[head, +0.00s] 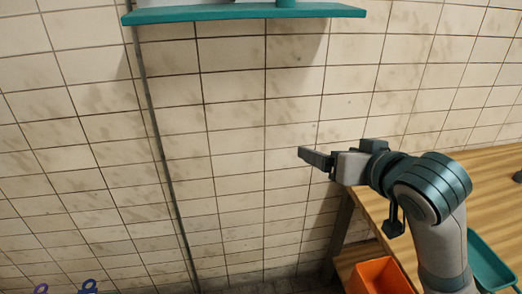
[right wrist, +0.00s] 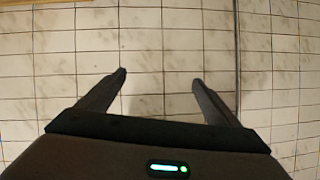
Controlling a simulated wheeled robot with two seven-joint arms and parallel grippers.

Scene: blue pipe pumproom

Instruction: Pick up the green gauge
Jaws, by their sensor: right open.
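No green gauge can be made out in either view. A teal shelf (head: 245,12) crosses the top of the head view; the things on it are cut off by the picture edge, among them a small teal-green piece (head: 286,3) that I cannot identify. My right gripper (head: 304,154) is in front of the tiled wall, below the shelf and to its right, pointing left. In the right wrist view its two fingers (right wrist: 160,78) are apart, with only wall tiles between and beyond them. My left gripper is not in view.
A wooden bench (head: 490,185) is at the right, partly behind my right arm. An orange bin (head: 380,276) and a teal tray (head: 486,262) are low at the right. A thin pipe (head: 160,145) runs down the wall.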

